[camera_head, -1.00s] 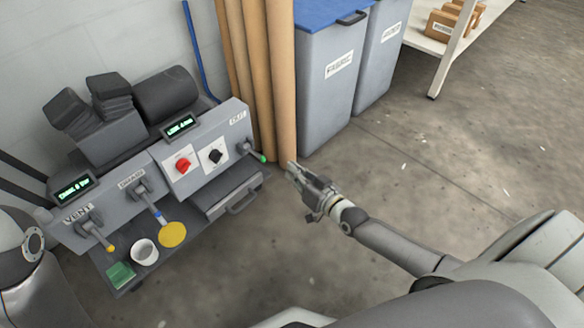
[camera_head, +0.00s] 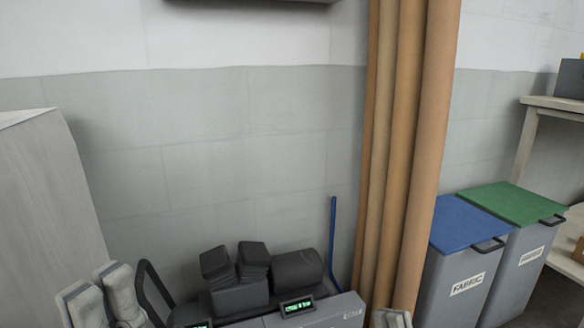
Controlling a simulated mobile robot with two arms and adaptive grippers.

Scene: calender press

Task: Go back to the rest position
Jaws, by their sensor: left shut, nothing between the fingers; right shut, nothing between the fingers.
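My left gripper (camera_head: 104,298) shows at the lower left, in front of the press's left side. It is shut and empty, pointing up. Only the tip of my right gripper (camera_head: 391,319) shows at the bottom edge, below the brown rolls. It is shut, with nothing seen in it; its arm is out of frame. The press (camera_head: 330,311) shows only its upper part at the bottom, with lit green displays. Its knobs and levers are below the frame.
Tall brown rolls (camera_head: 408,150) lean at the wall, right of the press. A blue-lidded fabric bin (camera_head: 445,283) and a green-lidded bin (camera_head: 525,262) stand to their right. A pale panel (camera_head: 45,205) stands at the left. A shelf (camera_head: 545,103) is at the far right.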

